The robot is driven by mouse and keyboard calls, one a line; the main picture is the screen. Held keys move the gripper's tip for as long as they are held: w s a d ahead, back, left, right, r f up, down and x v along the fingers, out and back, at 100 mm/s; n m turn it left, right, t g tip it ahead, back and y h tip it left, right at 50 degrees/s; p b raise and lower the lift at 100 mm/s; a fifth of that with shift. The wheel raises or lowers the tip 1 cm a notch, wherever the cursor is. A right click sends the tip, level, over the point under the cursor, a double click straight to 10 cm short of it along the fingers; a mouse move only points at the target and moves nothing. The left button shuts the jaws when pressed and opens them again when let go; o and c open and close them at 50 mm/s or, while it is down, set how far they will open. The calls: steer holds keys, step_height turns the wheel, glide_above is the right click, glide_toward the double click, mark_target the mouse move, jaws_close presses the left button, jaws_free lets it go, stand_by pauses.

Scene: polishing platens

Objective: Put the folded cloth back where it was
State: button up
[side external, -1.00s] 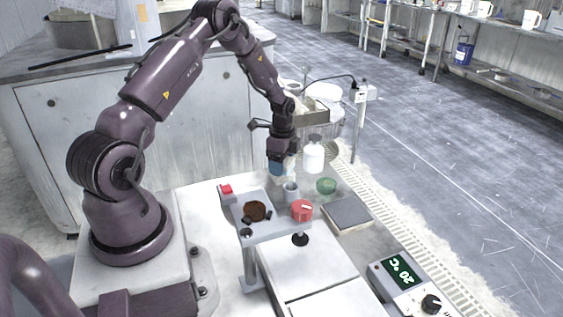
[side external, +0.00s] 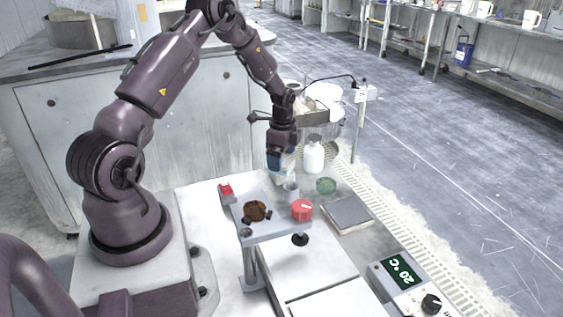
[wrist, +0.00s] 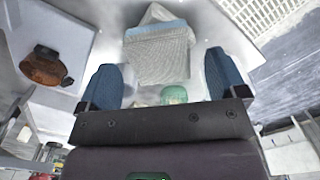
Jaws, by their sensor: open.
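The folded cloth (wrist: 160,58) shows in the wrist view as a pale grey, woven-looking pad with a light blue band near its far edge. It lies on the pale worktop ahead of my gripper. My gripper (wrist: 165,75) is open, with blue fingertips spread to either side of the cloth in the picture and nothing held between them. In the side view my gripper (side external: 281,160) points down at the far end of the bench. The cloth is mostly hidden there behind the fingers and the cup.
A flat grey plate (side external: 347,214) lies to the right.

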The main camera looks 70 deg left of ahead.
step_height(320, 180, up, 9)
steer(key=s+d+r+n+t+y, duration=0.1)
steer(key=s+d+r+n+t, duration=0.15)
steer(key=d+r, duration=1.25)
steer(key=s+d+r+n+t, duration=0.1)
steer(key=s+d+r+n, duration=0.1)
steer(key=s+d, duration=0.4)
steer(key=s+d+r+n+t+h, duration=0.1)
steer(key=s+d+r+n+t, duration=0.1)
steer(key=s+d, duration=0.4)
steer(key=shift+s+d+r+n, duration=0.25)
steer(key=shift+s+r+n, duration=0.5)
steer(key=shift+s+n, duration=0.45)
